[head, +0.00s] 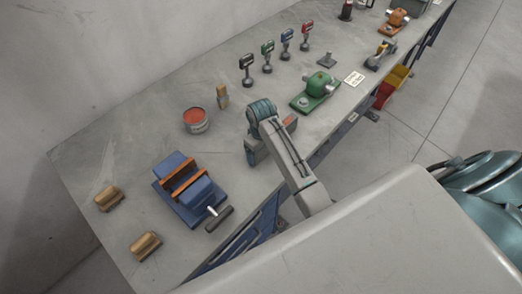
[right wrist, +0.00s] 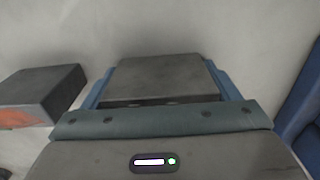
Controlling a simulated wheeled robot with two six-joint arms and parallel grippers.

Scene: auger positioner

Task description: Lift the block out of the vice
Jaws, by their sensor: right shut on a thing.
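The blue vice (head: 203,193) with orange jaws (head: 186,187) sits on the bench at the lower left. I make out no block between its jaws. My right gripper (head: 256,156) is right of the vice, pointing down near the bench's front edge. In the right wrist view its blue fingers stand either side of a dark grey block (right wrist: 160,78), and it is shut on this block. In the head view the block is mostly hidden by the gripper and arm. My left gripper is not in view.
A dark block with a red-orange side (right wrist: 40,92) lies beside the gripper. A red-topped tin (head: 197,121), wooden brushes (head: 146,244), (head: 109,199) and a green device (head: 317,90) stand on the bench. Several coloured upright tools are farther back.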

